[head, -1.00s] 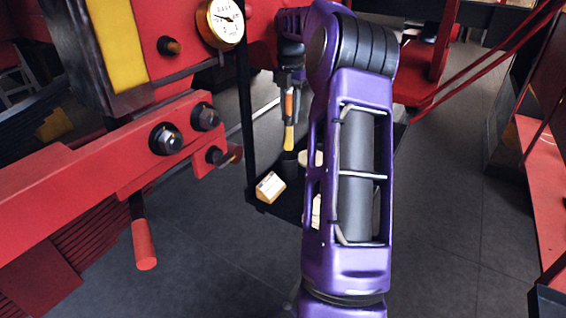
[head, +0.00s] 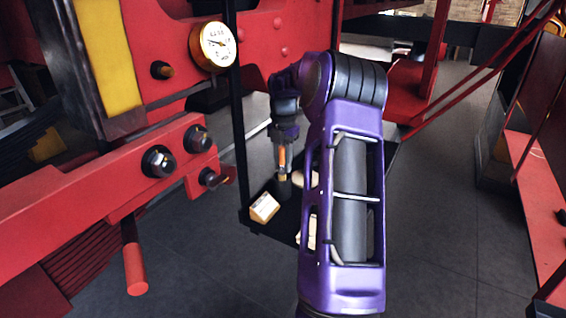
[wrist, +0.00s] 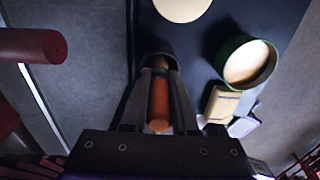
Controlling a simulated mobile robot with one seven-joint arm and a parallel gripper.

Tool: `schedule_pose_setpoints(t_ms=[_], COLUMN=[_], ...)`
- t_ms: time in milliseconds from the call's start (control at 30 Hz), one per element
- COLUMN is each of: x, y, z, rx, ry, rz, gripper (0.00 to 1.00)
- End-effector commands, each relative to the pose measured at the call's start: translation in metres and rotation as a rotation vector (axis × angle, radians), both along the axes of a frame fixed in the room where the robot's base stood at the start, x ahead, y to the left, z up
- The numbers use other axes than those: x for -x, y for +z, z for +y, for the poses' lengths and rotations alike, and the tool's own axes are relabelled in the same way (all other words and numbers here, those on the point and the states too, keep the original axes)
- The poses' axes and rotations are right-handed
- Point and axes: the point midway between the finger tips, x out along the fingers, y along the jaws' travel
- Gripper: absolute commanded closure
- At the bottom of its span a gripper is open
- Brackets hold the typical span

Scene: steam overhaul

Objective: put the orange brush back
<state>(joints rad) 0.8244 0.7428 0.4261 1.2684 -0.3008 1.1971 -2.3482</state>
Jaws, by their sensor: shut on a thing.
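My gripper (head: 283,157) points down and is shut on the orange brush (head: 282,160), whose handle also shows between the fingers in the wrist view (wrist: 159,100). The brush is upright. Its lower end is inside the dark cup (head: 284,188), which stands on a black shelf (head: 276,230). In the wrist view the cup's dark rim (wrist: 152,47) surrounds the brush's far end. How deep the brush sits and whether it touches the cup's bottom are hidden.
A wedge-shaped label block (head: 264,207) stands at the shelf's left. A green-rimmed tin (wrist: 268,68) and a tan block (wrist: 222,104) are right of the cup in the wrist view. A black post (head: 239,130) and red machinery (head: 165,165) are close on the left.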

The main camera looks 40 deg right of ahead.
Motion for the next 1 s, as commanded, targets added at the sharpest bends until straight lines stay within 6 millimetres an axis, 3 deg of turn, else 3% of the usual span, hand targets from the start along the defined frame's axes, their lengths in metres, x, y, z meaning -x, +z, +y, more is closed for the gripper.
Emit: schedule_pose_setpoints(t_ms=[33,200,567,667,1000], x=[0.0,0.0,0.0,-0.001,-0.001], y=[-0.002,-0.001,0.004,0.017,0.088], z=[0.0,0.0,0.0,0.0,0.0], rx=[-0.001,-0.001,0.001,0.001,0.001], ry=[0.0,0.0,0.0,0.0,0.001], rz=[0.001,0.001,0.0,-0.002,-0.003], gripper=[0.72,0.43,0.43,0.43,0.43])
